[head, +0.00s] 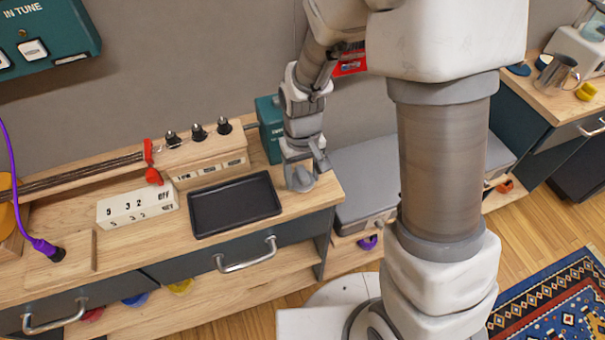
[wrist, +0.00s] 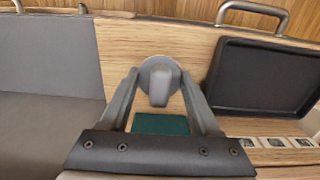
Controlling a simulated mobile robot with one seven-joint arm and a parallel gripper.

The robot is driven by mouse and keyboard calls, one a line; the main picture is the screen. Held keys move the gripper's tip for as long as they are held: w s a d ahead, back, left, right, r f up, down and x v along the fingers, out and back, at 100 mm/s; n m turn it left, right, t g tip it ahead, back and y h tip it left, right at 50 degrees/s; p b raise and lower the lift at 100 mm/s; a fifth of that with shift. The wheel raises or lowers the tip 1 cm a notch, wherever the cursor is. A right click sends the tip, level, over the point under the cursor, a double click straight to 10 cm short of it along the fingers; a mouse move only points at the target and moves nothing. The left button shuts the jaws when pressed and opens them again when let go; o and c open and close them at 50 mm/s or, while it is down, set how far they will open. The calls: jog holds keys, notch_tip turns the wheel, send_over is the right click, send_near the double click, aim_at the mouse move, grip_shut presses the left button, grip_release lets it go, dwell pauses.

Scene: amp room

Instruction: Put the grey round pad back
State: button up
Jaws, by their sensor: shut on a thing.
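The grey round pad (head: 300,181) is at the right end of the wooden bench, just right of the black tray. In the wrist view the pad (wrist: 159,72) is a grey disc with a raised grip on it, between the two fingers. My gripper (head: 304,166) points down and is shut on the pad; it also shows in the wrist view (wrist: 160,84). I cannot tell whether the pad touches the bench top or is slightly above it.
The black tray (head: 235,204) is empty and close on the left; a wooden box with black knobs (head: 208,153) stands behind it. A teal box (head: 270,130) is behind my gripper. A white number block (head: 138,206) lies farther left. The bench edge is close on the right.

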aim_at(303, 173)
jog(key=shift+f, duration=0.25)
jog(key=o, duration=1.3)
jog(key=shift+r, duration=0.1)
jog(key=shift+r, duration=0.1)
notch_tip(303, 173, up, 12)
jog(key=r+p, duration=0.1)
jog(key=p, duration=0.2)
jog(key=s+d+r+m+t, duration=0.3)
jog(key=s+d+r+t, duration=0.2)
jog(key=s+d+r, duration=0.5)
notch_tip(303, 173, up, 4)
jog(key=shift+s+d+f+t, duration=0.1)
jog(key=shift+s+d+t, duration=0.2)
jog(key=shift+s, duration=0.85)
